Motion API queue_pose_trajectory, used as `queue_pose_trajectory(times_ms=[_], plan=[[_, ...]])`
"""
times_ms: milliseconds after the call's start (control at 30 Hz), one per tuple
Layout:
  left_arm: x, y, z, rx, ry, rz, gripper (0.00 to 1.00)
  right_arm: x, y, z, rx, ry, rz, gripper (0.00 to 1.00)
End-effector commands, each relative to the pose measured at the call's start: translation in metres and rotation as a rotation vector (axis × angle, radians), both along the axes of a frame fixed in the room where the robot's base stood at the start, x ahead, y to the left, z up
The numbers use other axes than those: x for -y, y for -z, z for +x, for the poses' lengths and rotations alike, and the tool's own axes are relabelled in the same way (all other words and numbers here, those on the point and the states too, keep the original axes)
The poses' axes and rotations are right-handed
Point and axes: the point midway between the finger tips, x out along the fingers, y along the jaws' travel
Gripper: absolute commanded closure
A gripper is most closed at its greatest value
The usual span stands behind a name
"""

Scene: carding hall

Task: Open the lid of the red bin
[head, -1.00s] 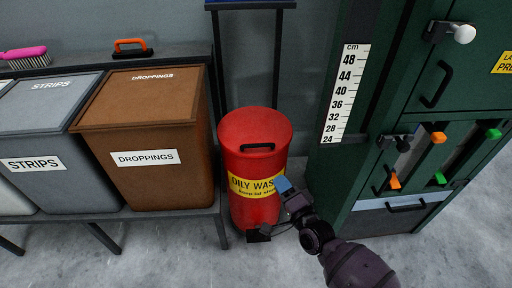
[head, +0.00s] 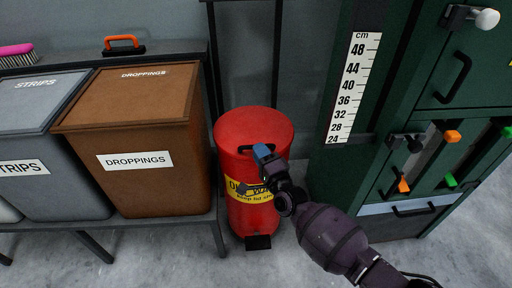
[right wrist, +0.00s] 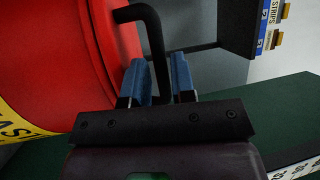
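The red bin (head: 254,128) stands upright on the floor, with its lid (head: 254,119) down. A yellow label goes around its body and a black pedal (head: 258,242) is at its foot. A black handle (head: 247,149) is on the bin's front near the top; it also shows in the right wrist view (right wrist: 151,27). My right gripper (head: 263,153) is at this handle. In the right wrist view its blue fingers (right wrist: 160,80) lie close on both sides of the handle bar. My arm hides part of the label. My left gripper is not in view.
A brown droppings bin (head: 135,185) and a grey strips bin (head: 62,180) stand on a rack to the left. A green machine (head: 380,160) with a centimetre scale (head: 352,85) stands close on the right. Bare floor lies in front.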

Motion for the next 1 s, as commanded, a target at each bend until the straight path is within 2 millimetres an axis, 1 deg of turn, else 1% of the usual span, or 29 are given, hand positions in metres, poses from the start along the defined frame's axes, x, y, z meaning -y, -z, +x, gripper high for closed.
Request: queue_pose_trajectory(times_ms=[100, 200, 367, 600, 633, 767, 1000], plan=[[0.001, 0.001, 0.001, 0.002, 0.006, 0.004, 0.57, -0.005, 0.0, 0.012, -0.002, 0.0, 0.0, 0.76], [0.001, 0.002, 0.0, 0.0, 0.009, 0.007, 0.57, -0.008, -0.002, 0.018, -0.001, 0.0, 0.001, 0.76], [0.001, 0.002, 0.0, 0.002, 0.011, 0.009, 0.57, -0.009, -0.003, 0.022, -0.002, 0.0, -0.001, 0.76], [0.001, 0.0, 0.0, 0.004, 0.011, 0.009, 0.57, -0.009, -0.004, 0.023, -0.001, 0.0, 0.0, 0.76], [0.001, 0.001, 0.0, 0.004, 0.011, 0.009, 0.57, -0.009, -0.004, 0.023, -0.001, 0.0, 0.0, 0.79], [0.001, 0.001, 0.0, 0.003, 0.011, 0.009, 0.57, -0.01, -0.004, 0.023, 0.0, 0.0, 0.0, 0.99], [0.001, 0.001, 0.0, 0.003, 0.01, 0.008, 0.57, -0.01, -0.005, 0.023, -0.001, 0.0, 0.0, 1.0]])
